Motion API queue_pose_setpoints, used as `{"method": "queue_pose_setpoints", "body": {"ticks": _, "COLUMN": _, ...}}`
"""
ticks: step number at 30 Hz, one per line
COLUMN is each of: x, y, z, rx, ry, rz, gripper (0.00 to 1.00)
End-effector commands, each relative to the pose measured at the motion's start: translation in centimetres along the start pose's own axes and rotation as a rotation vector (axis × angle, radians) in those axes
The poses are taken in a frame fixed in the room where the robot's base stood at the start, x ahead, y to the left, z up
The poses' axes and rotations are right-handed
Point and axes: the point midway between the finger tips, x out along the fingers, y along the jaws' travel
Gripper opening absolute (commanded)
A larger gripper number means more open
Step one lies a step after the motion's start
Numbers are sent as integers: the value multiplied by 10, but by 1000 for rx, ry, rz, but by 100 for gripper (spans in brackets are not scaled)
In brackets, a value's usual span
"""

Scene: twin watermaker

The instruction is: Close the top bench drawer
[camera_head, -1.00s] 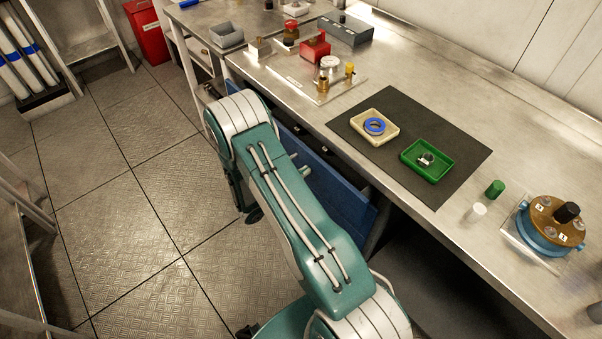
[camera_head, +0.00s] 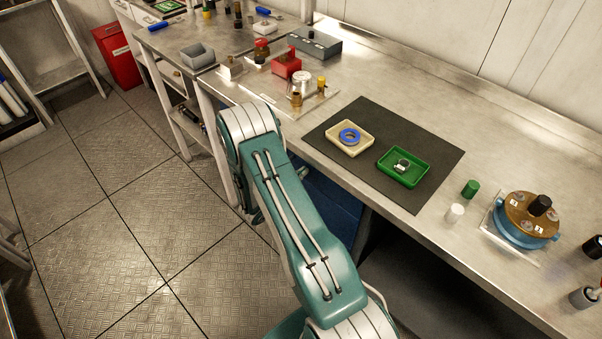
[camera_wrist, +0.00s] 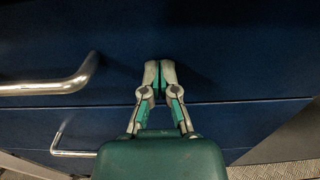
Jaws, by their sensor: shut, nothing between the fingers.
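The dark blue bench drawer fronts fill the wrist view. The upper drawer front (camera_wrist: 225,60) carries a bright bar handle (camera_wrist: 55,87) at the left. A seam parts it from a lower drawer front (camera_wrist: 220,125), whose thinner handle (camera_wrist: 70,150) is at lower left. My gripper (camera_wrist: 160,70) is shut and empty, its tips at the upper front, right of the handle; I cannot tell whether they touch. In the head view, part of the blue drawer unit (camera_head: 333,208) shows beneath the bench edge; my arm hides the rest, and whether the drawer is fully flush is unclear.
The steel bench top (camera_head: 400,90) holds a dark mat (camera_head: 435,145) with a cream tray (camera_head: 333,143) and a green tray (camera_head: 403,180). A blue-brown round device (camera_head: 525,220) stands at right. Open floor (camera_head: 150,220) lies left of my arm. A red bin (camera_head: 118,58) is farther back.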

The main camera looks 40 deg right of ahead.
Motion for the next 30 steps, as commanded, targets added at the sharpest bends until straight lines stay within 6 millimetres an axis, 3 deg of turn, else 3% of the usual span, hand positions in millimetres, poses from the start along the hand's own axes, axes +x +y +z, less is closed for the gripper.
{"method": "queue_pose_setpoints", "body": {"ticks": 6, "x": -36, "y": 10, "z": 0, "rx": -5, "ry": -6, "rz": 4, "gripper": 0}}
{"method": "queue_pose_setpoints", "body": {"ticks": 18, "x": -115, "y": 9, "z": -1, "rx": -6, "ry": -3, "rz": 4, "gripper": 0}}
{"method": "queue_pose_setpoints", "body": {"ticks": 24, "x": -130, "y": 8, "z": -1, "rx": -7, "ry": -3, "rz": 1, "gripper": 0}}
{"method": "queue_pose_setpoints", "body": {"ticks": 30, "x": -132, "y": 8, "z": -1, "rx": -6, "ry": -4, "rz": -1, "gripper": 0}}
